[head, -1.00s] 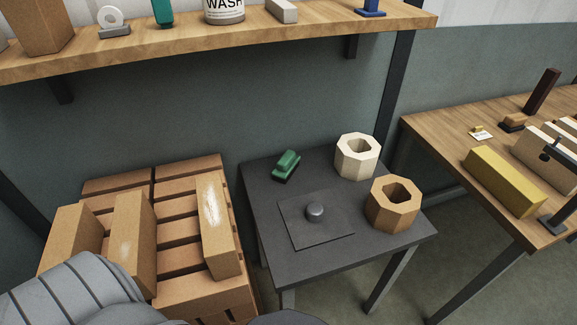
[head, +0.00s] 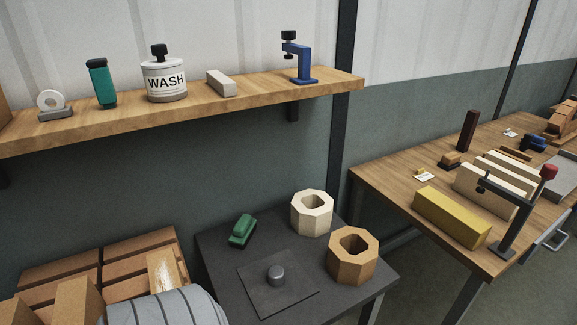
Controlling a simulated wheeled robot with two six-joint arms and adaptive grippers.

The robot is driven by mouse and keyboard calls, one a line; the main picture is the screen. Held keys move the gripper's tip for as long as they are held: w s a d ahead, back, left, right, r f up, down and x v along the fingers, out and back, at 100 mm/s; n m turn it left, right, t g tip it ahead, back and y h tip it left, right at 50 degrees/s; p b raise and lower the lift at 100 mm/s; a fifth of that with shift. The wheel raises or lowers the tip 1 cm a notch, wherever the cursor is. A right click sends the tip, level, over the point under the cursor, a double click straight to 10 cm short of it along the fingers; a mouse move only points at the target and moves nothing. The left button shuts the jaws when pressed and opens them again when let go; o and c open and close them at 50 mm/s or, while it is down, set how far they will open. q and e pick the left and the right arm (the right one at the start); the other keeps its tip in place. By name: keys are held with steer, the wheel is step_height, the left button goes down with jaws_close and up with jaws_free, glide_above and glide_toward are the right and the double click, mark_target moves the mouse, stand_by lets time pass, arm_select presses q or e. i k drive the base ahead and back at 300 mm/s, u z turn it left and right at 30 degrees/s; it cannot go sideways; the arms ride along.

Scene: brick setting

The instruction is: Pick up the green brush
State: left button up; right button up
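The green brush (head: 242,231) lies on the dark grey small table (head: 219,262), near its back left edge. It has a green body with a darker underside. Nothing is touching it except the tabletop. A grey ribbed part of my arm shows at the bottom left. Neither of my grippers is in view.
A cream hexagonal block (head: 311,222), a tan hexagonal block (head: 340,265) and a flat plate with a grey knob (head: 276,275) share the small table. Brick stacks (head: 60,270) stand left. A wooden shelf (head: 130,112) hangs above. A workbench (head: 380,183) is at right.

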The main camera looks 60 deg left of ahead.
mark_target(244, 227)
steer(key=z, duration=0.05)
steer(key=k, duration=0.3)
steer(key=u, duration=0.75)
